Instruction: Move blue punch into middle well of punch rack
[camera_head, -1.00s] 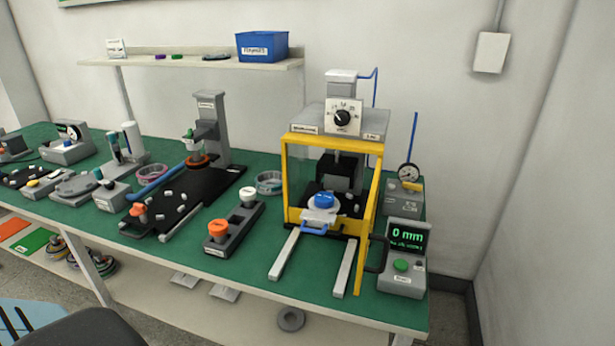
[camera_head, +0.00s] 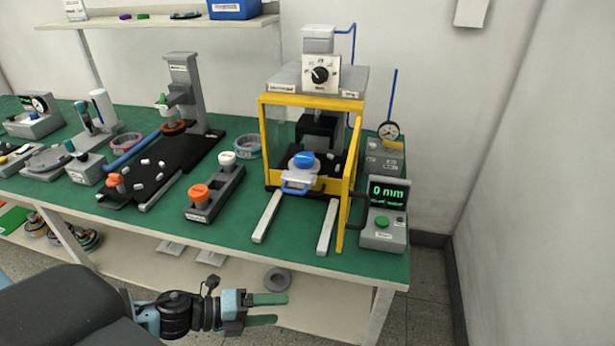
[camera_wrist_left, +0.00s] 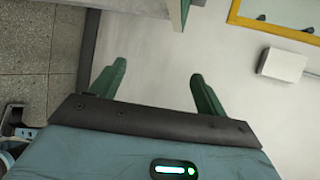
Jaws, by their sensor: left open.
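The blue punch (camera_head: 303,160) sits on a pale round seat inside the yellow-framed press (camera_head: 350,185). The punch rack (camera_head: 228,188) is a dark grey block left of the press. An orange punch (camera_head: 198,193) stands in its near end and a white punch (camera_head: 227,158) in its far end. No punch stands between them. My left gripper (camera_head: 282,309) is low in front of the table, open and empty, apart from the punch and rack. Its two green fingers also show spread in the left wrist view (camera_wrist_left: 158,72). My right gripper is not in view.
The table's front edge (camera_head: 240,250) lies between my left gripper and the rack. Two pale rails (camera_head: 327,226) extend forward from the press. A display box (camera_head: 385,215) reading 0 mm stands to its right. A black tray (camera_head: 165,170) with small parts lies left of the rack.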

